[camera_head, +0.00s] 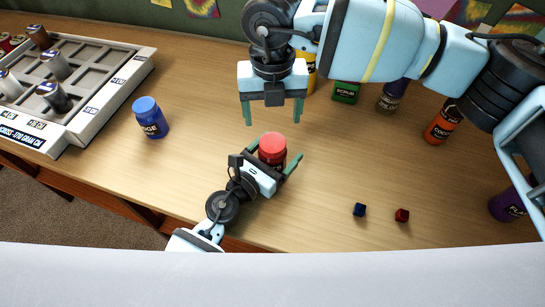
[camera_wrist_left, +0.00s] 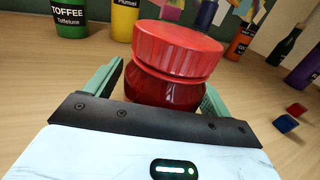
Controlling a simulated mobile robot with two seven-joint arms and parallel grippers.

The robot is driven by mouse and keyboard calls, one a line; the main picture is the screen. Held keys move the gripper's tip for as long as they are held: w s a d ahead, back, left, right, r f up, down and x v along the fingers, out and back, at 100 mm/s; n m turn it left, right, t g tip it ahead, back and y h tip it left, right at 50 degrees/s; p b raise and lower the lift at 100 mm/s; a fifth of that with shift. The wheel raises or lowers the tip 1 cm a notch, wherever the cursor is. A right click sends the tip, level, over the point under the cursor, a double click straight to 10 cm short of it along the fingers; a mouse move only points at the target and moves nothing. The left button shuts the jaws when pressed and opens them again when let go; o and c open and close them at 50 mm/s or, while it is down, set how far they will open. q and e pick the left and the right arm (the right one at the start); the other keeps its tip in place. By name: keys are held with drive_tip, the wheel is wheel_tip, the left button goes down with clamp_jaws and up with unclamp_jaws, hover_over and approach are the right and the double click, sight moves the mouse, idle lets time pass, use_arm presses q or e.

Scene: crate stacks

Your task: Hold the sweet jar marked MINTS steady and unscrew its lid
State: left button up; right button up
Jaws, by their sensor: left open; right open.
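A red jar (camera_head: 272,158) with a red lid (camera_head: 272,145) stands upright on the table. No MINTS marking shows on its visible sides. In the left wrist view the jar body (camera_wrist_left: 165,88) and the lid (camera_wrist_left: 178,48) sit directly ahead, with the lid on the jar. My left gripper (camera_head: 268,163) reaches in low from the front, open, with one green finger on each side of the jar body; I cannot tell whether they touch it. My right gripper (camera_head: 273,118) is open and empty, pointing down above and behind the lid.
A blue jar (camera_head: 150,118) stands to the left, near a grey compartment tray (camera_head: 92,115). A green jar (camera_head: 346,92), an orange jar (camera_head: 441,122) and a purple jar (camera_head: 508,206) stand right. Blue (camera_head: 360,210) and red (camera_head: 402,215) cubes lie at front right.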

sight(273, 142)
use_arm(q)
drive_tip(key=c, duration=1.8)
clamp_jaws()
use_arm(e)
drive_tip(key=m, duration=0.9)
drive_tip(key=shift+f, duration=4)
